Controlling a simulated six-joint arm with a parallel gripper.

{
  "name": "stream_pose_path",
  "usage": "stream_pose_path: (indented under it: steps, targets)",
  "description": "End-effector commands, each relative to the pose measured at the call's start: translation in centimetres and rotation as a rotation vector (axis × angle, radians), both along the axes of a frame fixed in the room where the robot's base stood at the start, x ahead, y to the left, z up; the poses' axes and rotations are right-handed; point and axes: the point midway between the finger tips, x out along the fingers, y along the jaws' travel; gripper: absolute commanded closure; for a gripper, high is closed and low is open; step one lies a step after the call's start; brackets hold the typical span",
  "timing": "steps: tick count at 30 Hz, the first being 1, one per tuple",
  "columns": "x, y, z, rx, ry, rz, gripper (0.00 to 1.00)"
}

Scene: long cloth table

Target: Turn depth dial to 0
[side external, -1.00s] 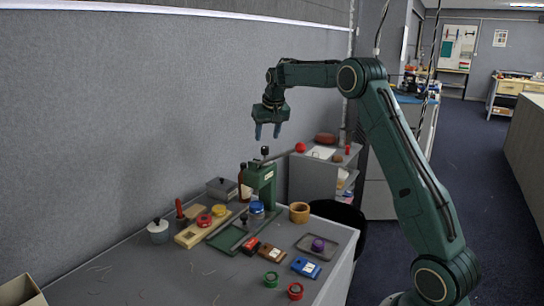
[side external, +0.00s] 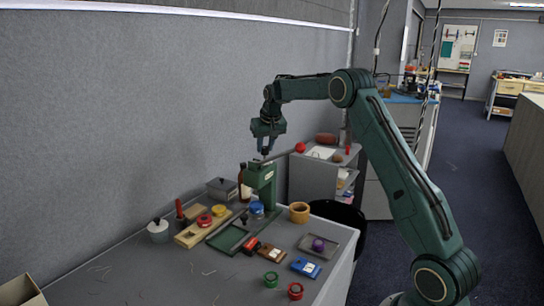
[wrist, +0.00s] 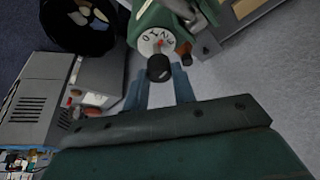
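The green press (side external: 262,180) stands on the grey table in the side view. In the wrist view its white depth dial (wrist: 151,41) carries dark marks, including a 0, with a black knob (wrist: 159,68) at the lower edge of its face. My gripper (side external: 267,149) is just above the top of the press, pointing down. In the wrist view my gripper (wrist: 160,72) has its two blue-grey fingers apart, one on each side of the knob. I cannot tell whether they touch it. The dial's face and pointer reading are not clear in the side view.
A long handle with a red ball (side external: 300,147) sticks out right from the press. A brown bottle (side external: 245,184), a grey lidded box (side external: 221,188) and a wooden cup (side external: 299,212) stand close around it. A grey cabinet (side external: 311,182) stands behind right. The wall is at the left.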

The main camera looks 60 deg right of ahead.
Motion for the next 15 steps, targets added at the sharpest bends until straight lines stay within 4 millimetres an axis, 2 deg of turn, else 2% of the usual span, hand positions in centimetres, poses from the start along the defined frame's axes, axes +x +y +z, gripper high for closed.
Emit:
stream_pose_path:
  steps: [15]
  targets:
    - [-0.08,-0.1,0.05,0.0,0.0,0.064,0.97]
